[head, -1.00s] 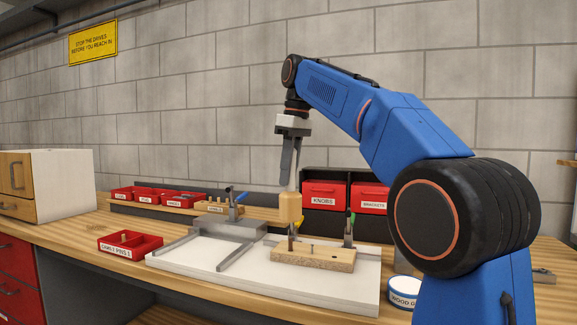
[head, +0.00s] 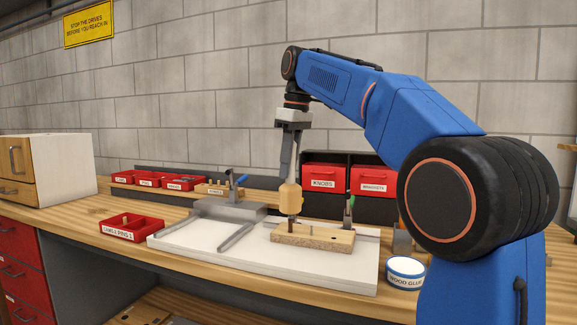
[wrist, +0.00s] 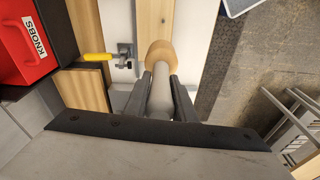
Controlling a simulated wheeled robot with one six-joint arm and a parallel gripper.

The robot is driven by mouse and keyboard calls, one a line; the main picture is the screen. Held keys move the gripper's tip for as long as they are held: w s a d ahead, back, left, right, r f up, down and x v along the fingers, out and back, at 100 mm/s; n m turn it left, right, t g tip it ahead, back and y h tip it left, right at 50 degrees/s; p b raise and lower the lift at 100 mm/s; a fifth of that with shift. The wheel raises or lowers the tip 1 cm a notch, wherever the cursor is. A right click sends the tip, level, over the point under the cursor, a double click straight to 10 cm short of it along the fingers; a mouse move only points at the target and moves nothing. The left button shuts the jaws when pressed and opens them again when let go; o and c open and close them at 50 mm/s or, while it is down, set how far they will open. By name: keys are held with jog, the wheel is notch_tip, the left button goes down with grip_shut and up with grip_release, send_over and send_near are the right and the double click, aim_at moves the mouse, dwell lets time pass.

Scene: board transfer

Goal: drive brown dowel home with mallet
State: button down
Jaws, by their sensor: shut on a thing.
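My gripper (head: 288,172) is shut on the grey handle of the mallet (head: 290,201), which hangs upright with its pale wooden head down. In the wrist view the two dark fingers (wrist: 161,98) flank the handle, and the mallet head (wrist: 161,54) shows beyond them. The brown dowel (head: 291,224) stands in the wooden board (head: 330,241), directly under the head. In the head view the mallet's lower face looks at or very near the dowel's top; I cannot tell whether they touch. The dowel is hidden in the wrist view.
The board lies on a white panel (head: 270,268) with a green-handled clamp (head: 349,208) behind it. A grey fixture (head: 231,208) is to the left. Red bins (head: 324,178) stand behind, a red pin tray (head: 131,228) at left, wood glue (head: 405,272) at right.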

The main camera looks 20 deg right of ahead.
aim_at(287, 185)
dwell(0.3)
jog(key=shift+f, duration=1.55)
jog(key=shift+r, duration=1.15)
jog(key=shift+f, duration=0.1)
jog(key=shift+f, duration=1.3)
jog(key=shift+r, duration=1.15)
jog(key=shift+f, duration=0.15)
